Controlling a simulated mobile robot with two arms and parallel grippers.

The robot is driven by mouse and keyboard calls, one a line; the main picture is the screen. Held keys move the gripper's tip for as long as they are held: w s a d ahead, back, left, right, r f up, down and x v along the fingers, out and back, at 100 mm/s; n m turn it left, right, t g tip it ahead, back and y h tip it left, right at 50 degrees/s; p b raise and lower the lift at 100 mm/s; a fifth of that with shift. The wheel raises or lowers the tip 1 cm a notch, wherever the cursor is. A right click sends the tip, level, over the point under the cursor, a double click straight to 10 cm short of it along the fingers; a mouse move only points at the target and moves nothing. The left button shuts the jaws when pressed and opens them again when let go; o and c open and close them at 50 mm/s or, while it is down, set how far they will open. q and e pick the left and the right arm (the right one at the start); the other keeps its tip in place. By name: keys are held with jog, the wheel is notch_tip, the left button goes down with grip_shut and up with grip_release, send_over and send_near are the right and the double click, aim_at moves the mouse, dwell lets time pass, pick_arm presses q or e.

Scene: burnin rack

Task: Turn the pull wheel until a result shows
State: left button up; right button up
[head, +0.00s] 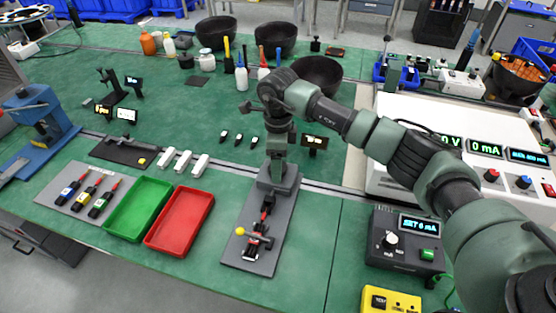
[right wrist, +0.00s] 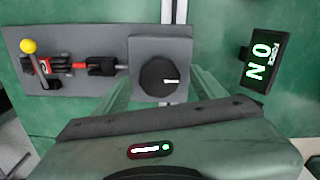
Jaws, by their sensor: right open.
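The pull wheel (right wrist: 157,77) is a dark round knob with a white mark, on a grey block of the grey pull fixture (right wrist: 60,20). In the right wrist view my right gripper (right wrist: 162,78) is open, its two green fingers on either side of the wheel's block; whether they touch it I cannot tell. In the head view my right gripper (head: 277,155) is over the far end of the fixture (head: 238,250) and hides the wheel. A yellow-ball lever (right wrist: 29,46) and a red-and-black part (right wrist: 95,66) lie along the fixture. A small display (right wrist: 259,62) reads 0 N. My left gripper is not in view.
A red tray (head: 180,222) and a green tray (head: 138,210) lie left of the fixture. The display (head: 314,142) stands close right of my gripper. Black bowls (head: 318,75) and bottles (head: 241,78) stand behind. A white instrument (head: 400,190) is at right.

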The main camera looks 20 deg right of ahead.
jog(key=shift+f, duration=0.1)
jog(key=c, duration=1.4)
jog(key=shift+o, duration=0.2)
jog(key=shift+m, duration=0.3)
jog(key=m+b, duration=0.1)
jog(key=m, duration=0.2)
jog(key=shift+m, duration=0.3)
jog(key=m+b, duration=0.1)
jog(key=m, duration=0.3)
jog(key=m+b, duration=0.1)
jog(key=m, duration=0.4)
jog(key=shift+m, duration=0.4)
jog(key=m, duration=0.4)
jog(key=shift+m, duration=0.3)
